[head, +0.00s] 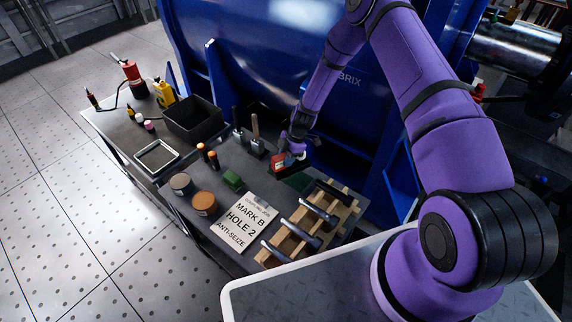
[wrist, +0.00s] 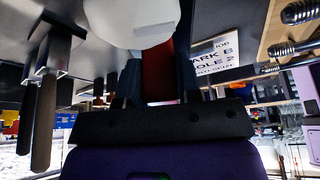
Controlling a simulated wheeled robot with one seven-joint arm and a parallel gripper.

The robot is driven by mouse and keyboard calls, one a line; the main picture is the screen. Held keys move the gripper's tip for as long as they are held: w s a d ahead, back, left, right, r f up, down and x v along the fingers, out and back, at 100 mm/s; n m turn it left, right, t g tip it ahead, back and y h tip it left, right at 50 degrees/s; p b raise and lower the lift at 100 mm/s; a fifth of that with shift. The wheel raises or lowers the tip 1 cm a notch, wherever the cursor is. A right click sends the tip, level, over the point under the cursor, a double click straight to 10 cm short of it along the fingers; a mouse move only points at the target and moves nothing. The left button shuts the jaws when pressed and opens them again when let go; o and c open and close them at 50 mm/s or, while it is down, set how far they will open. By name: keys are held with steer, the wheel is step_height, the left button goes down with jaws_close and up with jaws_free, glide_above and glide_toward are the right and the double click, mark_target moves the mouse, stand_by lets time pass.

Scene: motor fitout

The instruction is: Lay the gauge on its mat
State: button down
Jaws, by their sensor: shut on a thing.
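My gripper (head: 291,158) is shut on the gauge (head: 278,162), which shows red in the head view. In the wrist view the gauge's red body (wrist: 158,75) sits between the dark fingers, with a round white part (wrist: 133,18) beyond them. A dark green mat (head: 297,181) lies on the bench just below and to the right of the gauge. The gauge appears close above the bench by the mat's left edge; I cannot tell whether it touches anything. The mat is not clear in the wrist view.
A rack of bolts (head: 300,232) stands right of a white "MARK B HOLE 2" card (head: 240,222). A green block (head: 232,180), round tins (head: 204,203) and upright tools (head: 254,140) stand left of the gripper. A blue machine (head: 250,60) rises behind.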

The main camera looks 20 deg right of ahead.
steer(key=shift+f, duration=1.7)
steer(key=c, duration=0.8)
jaws_free()
steer(key=shift+f, duration=0.15)
steer(key=v, duration=1.2)
steer(key=shift+a+r, duration=0.1)
steer(key=shift+r, duration=0.15)
